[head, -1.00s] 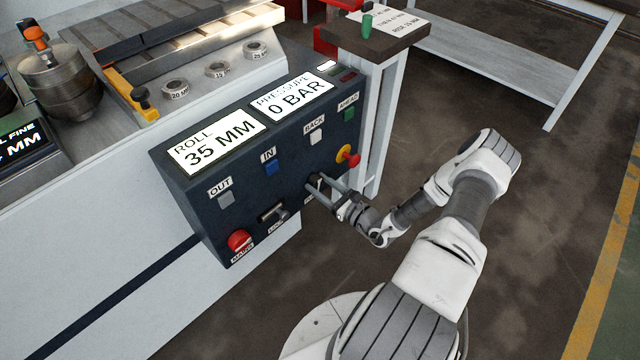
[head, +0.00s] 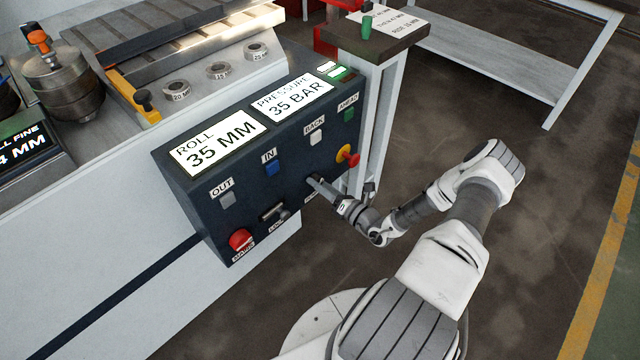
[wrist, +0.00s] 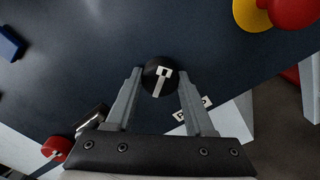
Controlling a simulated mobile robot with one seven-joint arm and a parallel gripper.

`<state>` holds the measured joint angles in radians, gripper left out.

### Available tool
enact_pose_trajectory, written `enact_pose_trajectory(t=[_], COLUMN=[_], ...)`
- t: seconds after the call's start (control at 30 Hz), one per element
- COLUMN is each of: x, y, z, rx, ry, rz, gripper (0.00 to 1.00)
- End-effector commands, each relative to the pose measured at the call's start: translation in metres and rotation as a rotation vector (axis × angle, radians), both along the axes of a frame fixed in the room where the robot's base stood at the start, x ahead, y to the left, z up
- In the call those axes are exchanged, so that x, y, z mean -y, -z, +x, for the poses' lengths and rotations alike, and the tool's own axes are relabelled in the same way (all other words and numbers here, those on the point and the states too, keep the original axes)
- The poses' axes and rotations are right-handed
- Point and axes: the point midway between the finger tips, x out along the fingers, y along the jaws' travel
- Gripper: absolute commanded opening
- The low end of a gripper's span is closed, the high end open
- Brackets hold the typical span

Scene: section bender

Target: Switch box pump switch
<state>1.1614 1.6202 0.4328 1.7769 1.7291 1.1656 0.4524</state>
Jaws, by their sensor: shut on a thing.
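The pump switch (wrist: 155,84) is a round black knob with a white bar mark on the dark control box (head: 195,225). In the wrist view my gripper (wrist: 160,73) has one finger on each side of the knob and is shut on it. In the head view my gripper (head: 317,182) reaches the lower right of the box front and hides most of the knob. The label beside the knob is partly hidden. The pressure display (head: 293,97) reads 35 BAR, and the roll display (head: 215,143) reads 35 MM.
Near the knob are a red and yellow stop button (head: 347,156), a blue IN button (head: 271,167), a grey OUT button (head: 227,199), a metal lever switch (head: 274,213) and a red knob (head: 240,239). A table leg (head: 375,140) stands right of the box. Open floor lies further right.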

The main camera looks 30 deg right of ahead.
Motion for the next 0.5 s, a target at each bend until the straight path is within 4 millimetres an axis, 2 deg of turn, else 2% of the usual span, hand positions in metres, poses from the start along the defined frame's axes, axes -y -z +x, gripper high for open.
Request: enact_pose_trajectory(t=[0.5], x=[-0.0004], y=[0.0010], z=[-0.0010], rx=[-0.032], ry=[-0.001], rz=[0.082], gripper=[0.00])
